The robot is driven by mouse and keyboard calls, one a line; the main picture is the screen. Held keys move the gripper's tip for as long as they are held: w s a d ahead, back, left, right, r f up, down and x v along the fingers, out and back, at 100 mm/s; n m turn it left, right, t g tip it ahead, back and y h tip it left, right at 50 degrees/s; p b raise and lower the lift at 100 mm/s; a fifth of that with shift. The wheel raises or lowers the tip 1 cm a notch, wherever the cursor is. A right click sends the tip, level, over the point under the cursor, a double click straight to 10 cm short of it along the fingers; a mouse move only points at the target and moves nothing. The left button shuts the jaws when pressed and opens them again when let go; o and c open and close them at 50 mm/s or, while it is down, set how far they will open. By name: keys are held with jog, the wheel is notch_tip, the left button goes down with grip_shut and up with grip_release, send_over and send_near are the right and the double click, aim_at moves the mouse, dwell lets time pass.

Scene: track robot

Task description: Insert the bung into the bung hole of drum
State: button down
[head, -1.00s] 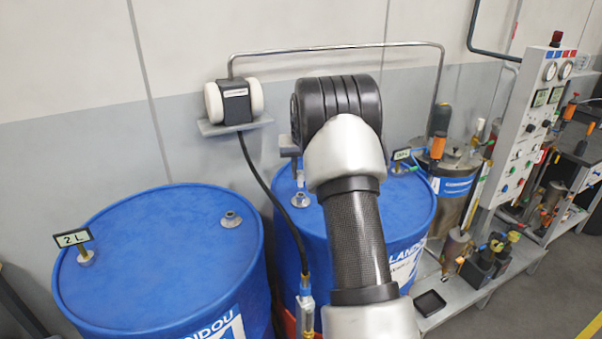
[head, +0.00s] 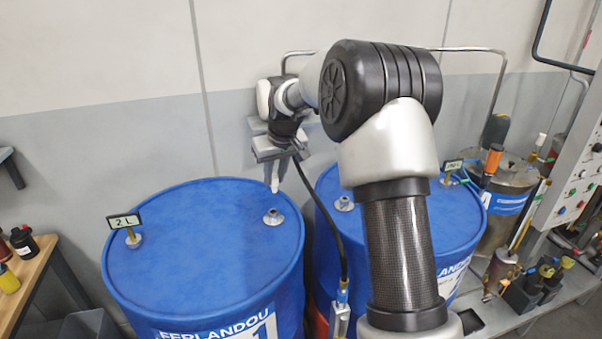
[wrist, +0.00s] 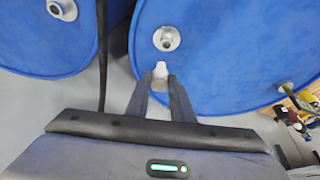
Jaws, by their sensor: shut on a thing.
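My gripper (head: 275,176) points down and is shut on a small pale bung (head: 274,188). The bung also shows between the fingertips in the wrist view (wrist: 160,70). The left blue drum (head: 190,265) carries a "2 L" tag. Its bung hole (head: 272,217) is a round metal fitting with a dark centre, near the right side of its top; it also shows in the wrist view (wrist: 166,38). In the head view the bung appears just above this hole, apart from it. In the wrist view it overlaps the drum's edge, short of the hole.
A second blue drum (head: 335,230) with its own metal fitting (head: 344,203) stands close on the right. A black hose (head: 320,210) hangs between the drums. The wall is behind. A wooden bench (head: 25,270) stands at left, a control panel (head: 580,190) at right.

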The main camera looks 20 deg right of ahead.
jog(key=shift+a+r, duration=0.1)
jog(key=shift+a, duration=0.35)
jog(key=shift+s, duration=0.1)
jog(key=shift+d+f+b, duration=0.1)
jog(key=shift+f+b, duration=1.9)
jog(key=shift+f, duration=0.95)
jog(key=shift+f+b, duration=1.4)
jog(key=shift+f, duration=0.45)
jog(key=c, duration=1.5)
grip_release()
jog(key=shift+o, duration=0.2)
jog(key=shift+r, duration=0.1)
